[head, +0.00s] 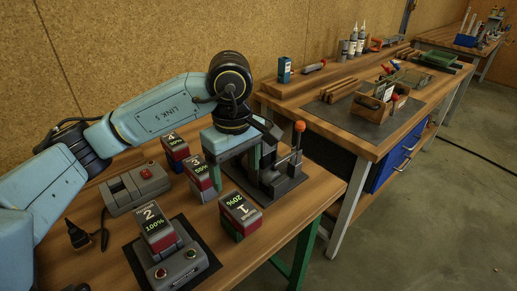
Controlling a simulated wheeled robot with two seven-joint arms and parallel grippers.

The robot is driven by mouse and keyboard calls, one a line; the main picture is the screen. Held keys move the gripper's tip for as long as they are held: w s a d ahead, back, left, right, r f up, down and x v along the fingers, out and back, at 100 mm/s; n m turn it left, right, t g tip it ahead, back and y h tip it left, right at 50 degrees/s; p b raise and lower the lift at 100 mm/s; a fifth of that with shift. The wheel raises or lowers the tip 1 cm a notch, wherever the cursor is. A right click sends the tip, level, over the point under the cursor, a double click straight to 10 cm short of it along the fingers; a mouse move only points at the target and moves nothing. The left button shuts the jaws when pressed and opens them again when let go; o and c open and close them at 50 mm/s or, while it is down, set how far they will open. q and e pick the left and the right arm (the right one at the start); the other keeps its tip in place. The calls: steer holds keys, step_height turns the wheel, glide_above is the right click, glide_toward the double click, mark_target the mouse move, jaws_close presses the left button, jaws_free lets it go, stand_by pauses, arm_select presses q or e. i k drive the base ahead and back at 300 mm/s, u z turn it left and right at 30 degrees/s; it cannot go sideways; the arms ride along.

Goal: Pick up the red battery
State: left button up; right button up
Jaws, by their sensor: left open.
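Several block-shaped batteries with numbered dark tops and red on their sides stand on the near wooden workbench (110,265). Battery 4 (175,150) is at the back, battery 3 (199,180) in front of it, and battery 1 (238,214), marked 20%, nearer the right edge. Battery 2 (157,228), marked 100%, sits tilted on a grey charger (180,268). Which one is meant by the red battery I cannot tell. My left gripper (233,172) points down, open, with its left finger close to battery 3's right side. Contact is unclear. My right gripper is not in view.
A grey device (137,188) with a red button lies left of the batteries. A dark clamp fixture (282,178) with an orange knob stands right of my left gripper. A second workbench (340,80) holds a toolbox and bottles. Open floor lies to the right.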

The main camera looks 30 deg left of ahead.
mark_target(157, 230)
steer(key=k, duration=2)
